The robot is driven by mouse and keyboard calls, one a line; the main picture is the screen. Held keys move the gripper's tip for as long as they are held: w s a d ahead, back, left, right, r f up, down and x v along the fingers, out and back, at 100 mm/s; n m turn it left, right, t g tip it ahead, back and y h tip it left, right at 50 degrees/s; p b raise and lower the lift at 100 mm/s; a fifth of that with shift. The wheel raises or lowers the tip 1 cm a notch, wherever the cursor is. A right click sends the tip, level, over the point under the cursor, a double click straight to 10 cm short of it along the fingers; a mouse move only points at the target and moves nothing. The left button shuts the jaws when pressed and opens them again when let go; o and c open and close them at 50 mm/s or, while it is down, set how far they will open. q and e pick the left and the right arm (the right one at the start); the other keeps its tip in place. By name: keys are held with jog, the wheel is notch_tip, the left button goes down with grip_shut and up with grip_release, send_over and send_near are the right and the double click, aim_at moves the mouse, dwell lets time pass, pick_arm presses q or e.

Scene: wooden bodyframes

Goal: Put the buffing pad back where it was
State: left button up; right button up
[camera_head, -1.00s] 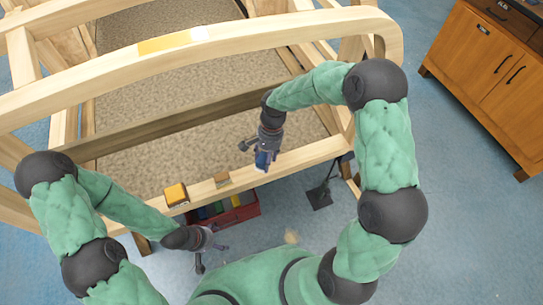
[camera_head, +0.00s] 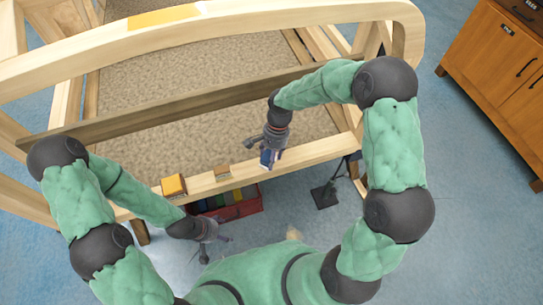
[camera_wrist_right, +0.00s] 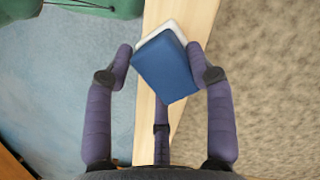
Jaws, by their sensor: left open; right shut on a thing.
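The buffing pad, a blue block with a white face, is held in my right gripper (camera_head: 264,147). In the right wrist view the pad (camera_wrist_right: 167,71) sits tilted between the two fingers (camera_wrist_right: 163,62). It shows small and blue in the head view (camera_head: 268,158). It is over the light wooden front rail (camera_head: 312,151); whether it touches the rail I cannot tell. My left gripper (camera_head: 218,240) is open and empty, low in front of the rail and beside the red box.
On the rail left of the pad sit a yellow-orange block (camera_head: 173,185) and a small brown block (camera_head: 222,172). A red box (camera_head: 240,210) with coloured items stands below. A black stand (camera_head: 324,195) is on the floor at right. A wooden cabinet (camera_head: 500,75) stands far right.

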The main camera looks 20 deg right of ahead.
jog(key=o, duration=1.1)
jog(key=shift+f, duration=0.1)
jog(key=shift+o, duration=0.2)
jog(key=p+v, duration=0.4)
jog(key=v, duration=0.8)
jog(key=shift+p, duration=0.35)
jog(key=shift+s, duration=0.1)
